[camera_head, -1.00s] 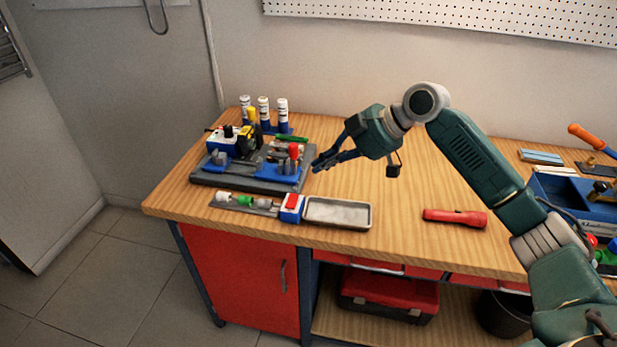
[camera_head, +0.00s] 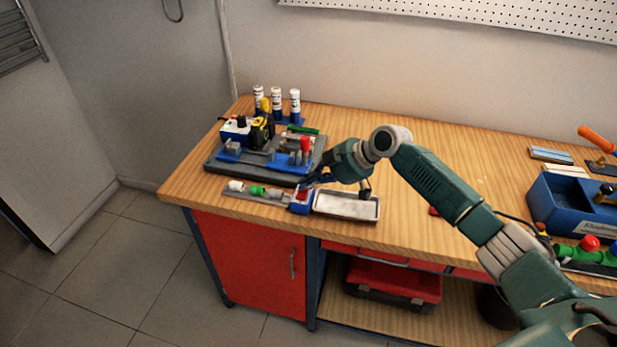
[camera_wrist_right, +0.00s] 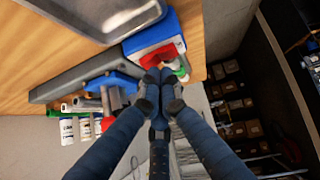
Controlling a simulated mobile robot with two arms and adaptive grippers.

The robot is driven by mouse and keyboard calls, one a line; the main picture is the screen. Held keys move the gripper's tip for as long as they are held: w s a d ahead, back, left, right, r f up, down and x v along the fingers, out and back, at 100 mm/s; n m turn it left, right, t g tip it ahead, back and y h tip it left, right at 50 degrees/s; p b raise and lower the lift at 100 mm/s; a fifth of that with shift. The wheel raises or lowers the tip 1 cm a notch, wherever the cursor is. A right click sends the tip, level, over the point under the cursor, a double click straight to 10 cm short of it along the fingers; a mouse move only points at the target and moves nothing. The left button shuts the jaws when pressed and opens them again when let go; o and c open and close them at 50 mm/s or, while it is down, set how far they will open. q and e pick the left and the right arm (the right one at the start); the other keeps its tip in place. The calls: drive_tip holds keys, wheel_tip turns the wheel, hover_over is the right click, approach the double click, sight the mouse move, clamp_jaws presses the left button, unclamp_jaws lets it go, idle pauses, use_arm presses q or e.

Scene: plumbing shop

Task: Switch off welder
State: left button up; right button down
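A small blue and white box with a red switch (camera_head: 301,197) stands at the table's front left, joined to the grey strip with fittings. In the right wrist view the red switch (camera_wrist_right: 158,52) sits in its blue housing (camera_wrist_right: 140,38). My right gripper (camera_head: 306,184) is right at this switch. In the wrist view its fingertips (camera_wrist_right: 160,76) are together, at the edge of the red part. They look shut with nothing between them. Whether they touch the switch is hard to tell. My left gripper is out of view.
A grey and blue machine base (camera_head: 222,165) with tools stands behind the switch box. A shallow metal tray (camera_head: 345,217) lies right beside it. White bottles (camera_head: 276,99) stand at the back. A blue toolbox (camera_head: 560,212) is at the right. The wooden table (camera_head: 440,150) is clear behind my arm.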

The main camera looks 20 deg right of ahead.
drive_tip(key=shift+w+d+f+b, duration=0.2)
drive_tip(key=shift+f+b, duration=0.35)
drive_tip(key=shift+b, duration=0.4)
drive_tip(key=shift+r, duration=0.15)
drive_tip(key=shift+s+a+p, duration=0.1)
drive_tip(key=shift+s+p, duration=0.05)
drive_tip(key=shift+p, duration=0.2)
drive_tip(key=shift+s+a+r, duration=0.1)
drive_tip(key=shift+s+a+p, duration=0.3)
drive_tip(key=shift+s+p, duration=0.15)
drive_tip(key=shift+p, duration=0.1)
